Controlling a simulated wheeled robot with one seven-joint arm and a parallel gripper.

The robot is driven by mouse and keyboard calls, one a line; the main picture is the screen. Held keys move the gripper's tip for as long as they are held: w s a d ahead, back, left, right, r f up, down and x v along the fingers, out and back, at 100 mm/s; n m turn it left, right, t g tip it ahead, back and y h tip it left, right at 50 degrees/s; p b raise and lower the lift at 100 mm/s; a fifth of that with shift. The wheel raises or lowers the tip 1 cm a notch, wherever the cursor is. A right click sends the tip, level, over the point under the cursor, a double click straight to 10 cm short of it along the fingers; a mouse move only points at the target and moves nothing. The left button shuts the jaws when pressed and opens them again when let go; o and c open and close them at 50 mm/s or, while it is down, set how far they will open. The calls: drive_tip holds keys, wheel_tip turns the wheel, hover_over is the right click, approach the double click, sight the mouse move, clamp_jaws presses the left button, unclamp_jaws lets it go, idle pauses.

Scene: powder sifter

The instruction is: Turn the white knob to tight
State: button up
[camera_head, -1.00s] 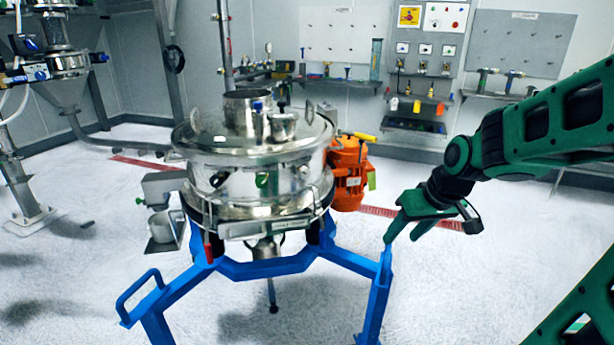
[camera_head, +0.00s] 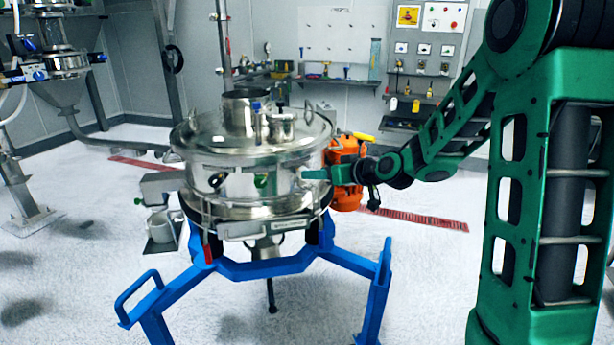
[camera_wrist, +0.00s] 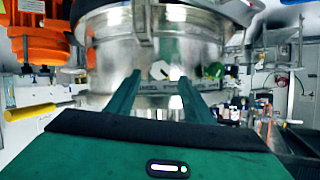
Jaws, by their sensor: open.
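The white knob (camera_wrist: 160,70) is on the side wall of the steel sifter (camera_head: 250,155). In the wrist view, which looks upside down, it shows just beyond and between my two fingertips. My gripper (camera_wrist: 159,77) is open and empty, with one finger on each side of the knob in that view. I cannot tell whether the fingers touch it. In the head view my gripper (camera_head: 308,174) reaches in from the right to the sifter's side and largely hides the white knob. The green knob (camera_head: 262,181) is beside it; it also shows in the wrist view (camera_wrist: 216,70).
An orange motor (camera_head: 345,185) with a yellow handle (camera_head: 364,137) is close beside my gripper. A dark knob (camera_head: 217,180) is further left on the sifter. A blue frame (camera_head: 270,268) carries the sifter. The floor at front right is clear.

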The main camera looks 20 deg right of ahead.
drive_tip(key=shift+x, duration=2.8)
drive_tip(key=c, duration=1.1)
drive_tip(key=shift+o, duration=0.3)
drive_tip(key=shift+d, duration=0.1)
drive_tip(key=m+y, duration=0.2)
drive_tip(key=m, duration=0.2)
drive_tip(key=m+y, duration=0.2)
drive_tip(key=m, duration=0.3)
drive_tip(key=d+f+m+t+y, duration=0.1)
drive_tip(key=m+y, duration=0.1)
drive_tip(key=m, duration=0.2)
drive_tip(key=shift+w+f+m+y, duration=0.1)
drive_tip(key=shift+m+y, duration=0.3)
drive_tip(key=shift+m, duration=0.3)
